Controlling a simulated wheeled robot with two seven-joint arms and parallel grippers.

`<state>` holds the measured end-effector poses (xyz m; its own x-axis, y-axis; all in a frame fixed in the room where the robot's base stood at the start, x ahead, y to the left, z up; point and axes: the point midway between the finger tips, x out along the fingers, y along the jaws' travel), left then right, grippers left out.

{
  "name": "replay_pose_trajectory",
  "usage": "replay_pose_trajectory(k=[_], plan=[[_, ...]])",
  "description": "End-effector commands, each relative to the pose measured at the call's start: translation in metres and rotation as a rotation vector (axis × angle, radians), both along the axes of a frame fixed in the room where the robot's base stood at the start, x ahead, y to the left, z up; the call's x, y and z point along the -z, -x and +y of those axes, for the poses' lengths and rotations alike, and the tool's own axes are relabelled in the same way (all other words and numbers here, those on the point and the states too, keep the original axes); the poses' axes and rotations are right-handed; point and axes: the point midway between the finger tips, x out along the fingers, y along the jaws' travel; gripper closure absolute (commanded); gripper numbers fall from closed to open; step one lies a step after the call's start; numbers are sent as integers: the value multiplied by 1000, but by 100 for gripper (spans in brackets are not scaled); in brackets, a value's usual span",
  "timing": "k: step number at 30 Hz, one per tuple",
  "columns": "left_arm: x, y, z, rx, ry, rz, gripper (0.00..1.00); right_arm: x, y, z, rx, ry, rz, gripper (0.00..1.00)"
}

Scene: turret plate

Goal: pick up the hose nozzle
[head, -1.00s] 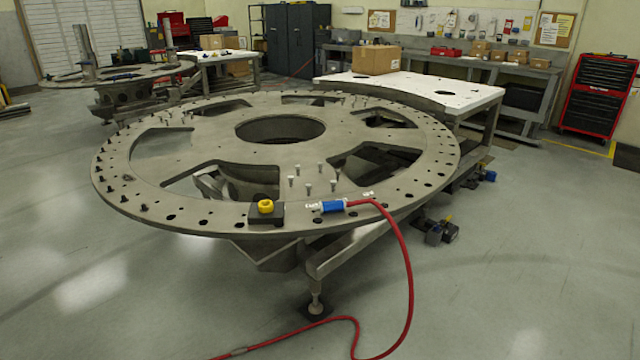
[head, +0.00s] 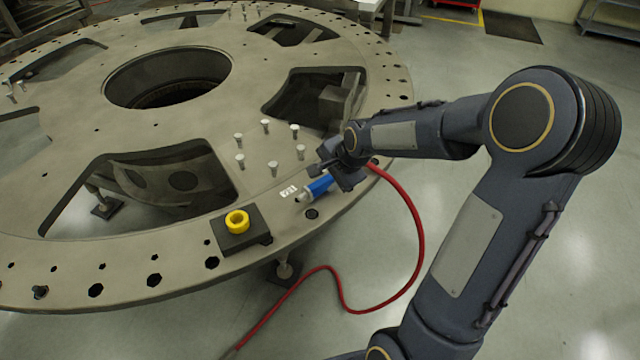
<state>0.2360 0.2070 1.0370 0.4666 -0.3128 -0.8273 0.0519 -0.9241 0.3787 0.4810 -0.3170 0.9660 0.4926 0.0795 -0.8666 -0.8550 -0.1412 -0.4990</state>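The hose nozzle (head: 319,186) is a blue cylinder with a pale metal tip, lying near the rim of the round turret plate (head: 110,255). A red hose (head: 408,205) runs from its back end over the plate's edge to the floor. My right gripper (head: 343,174) is at the nozzle's rear part and covers it from view. Its fingers are too small and hidden to tell whether they are open or closed on the nozzle. My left gripper is not in view.
Several upright pale bolts (head: 266,126) stand just behind the nozzle.

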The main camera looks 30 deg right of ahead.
Motion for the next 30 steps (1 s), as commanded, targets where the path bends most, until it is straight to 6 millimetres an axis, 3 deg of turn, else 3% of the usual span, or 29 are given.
replay_pose_trajectory(k=[15, 24, 30], plan=[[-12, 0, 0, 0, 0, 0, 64, 59, -31, 5, -1, -1, 2, 62], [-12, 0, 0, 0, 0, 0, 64, 63, -34, 5, 0, -1, 0, 62], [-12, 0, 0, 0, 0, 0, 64, 63, -33, 5, 0, -1, 1, 88]])
